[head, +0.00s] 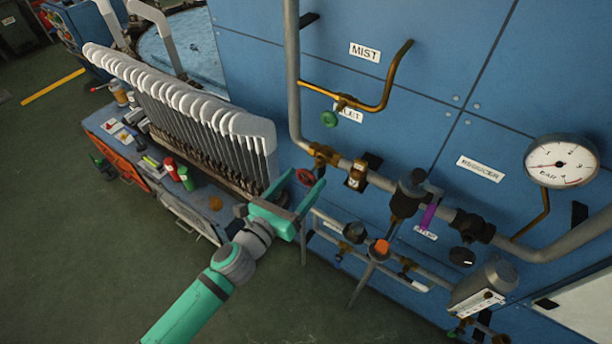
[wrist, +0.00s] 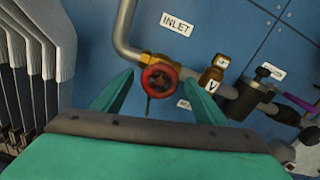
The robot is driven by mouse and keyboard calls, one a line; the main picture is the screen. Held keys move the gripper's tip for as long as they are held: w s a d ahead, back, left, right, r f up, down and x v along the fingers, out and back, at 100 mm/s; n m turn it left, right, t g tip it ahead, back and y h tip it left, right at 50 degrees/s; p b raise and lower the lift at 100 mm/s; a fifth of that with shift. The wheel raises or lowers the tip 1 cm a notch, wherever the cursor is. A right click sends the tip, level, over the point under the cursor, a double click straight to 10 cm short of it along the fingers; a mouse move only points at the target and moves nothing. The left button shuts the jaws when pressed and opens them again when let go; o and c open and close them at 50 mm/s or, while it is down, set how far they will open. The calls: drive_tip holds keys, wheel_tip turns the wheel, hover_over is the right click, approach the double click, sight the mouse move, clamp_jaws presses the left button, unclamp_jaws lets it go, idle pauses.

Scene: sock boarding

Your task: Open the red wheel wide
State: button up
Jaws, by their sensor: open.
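The red wheel (head: 305,177) is a small round handwheel on a brass valve (head: 322,155) on the grey pipe. In the wrist view the red wheel (wrist: 160,77) faces me, above and between the two fingers. My gripper (head: 304,192) is teal, with its fingers apart and pointing at the wheel; it also shows in the wrist view (wrist: 160,88). Nothing is held between the fingers. In the head view one finger lies close to the wheel; I cannot tell whether they touch.
An INLET label (wrist: 176,23) is above the wheel. A brass fitting (head: 357,175) sits right of it, then a black valve with a purple lever (head: 428,215). A pressure gauge (head: 561,160) is far right. A rack of white sock boards (head: 200,110) stands close on the left.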

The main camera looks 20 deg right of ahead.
drive_tip(key=shift+x, duration=1.25)
drive_tip(key=shift+s, duration=0.1)
drive_tip(key=c, duration=1)
drive_tip(key=shift+c, duration=0.2)
